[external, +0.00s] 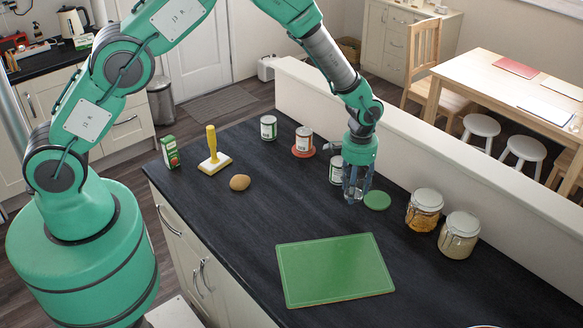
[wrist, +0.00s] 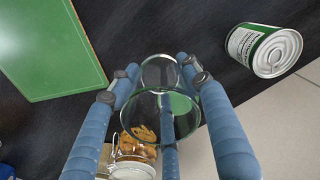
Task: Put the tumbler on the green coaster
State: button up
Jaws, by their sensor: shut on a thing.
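The tumbler is a clear glass, seen in the wrist view (wrist: 160,112) with its rim toward the camera, between my blue fingers. My gripper (external: 354,192) is shut around it, low over the dark counter, just left of the green coaster (external: 377,200). In the external view the fingers and the clear glass blend together. The green coaster shows only partly in the wrist view (wrist: 184,106), seen through and behind the glass. I cannot tell whether the tumbler's base touches the counter.
A can (external: 336,169) stands close behind my gripper. Two lidded jars (external: 424,210) (external: 459,236) stand to the right. A green board (external: 334,270) lies in front. A potato (external: 240,182) and a yellow-handled brush (external: 212,150) are left.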

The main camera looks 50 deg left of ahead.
jog(key=p, duration=0.1)
send_over(378, 199)
jog(key=shift+f, duration=0.45)
jog(key=shift+f, duration=0.1)
jog(key=shift+f+p, duration=0.4)
jog(key=shift+f, duration=1.25)
jog(key=shift+f, duration=0.15)
jog(key=o, duration=1.4)
jog(key=shift+r, duration=0.2)
jog(key=shift+r+b, duration=0.75)
jog(key=shift+r, duration=5.2)
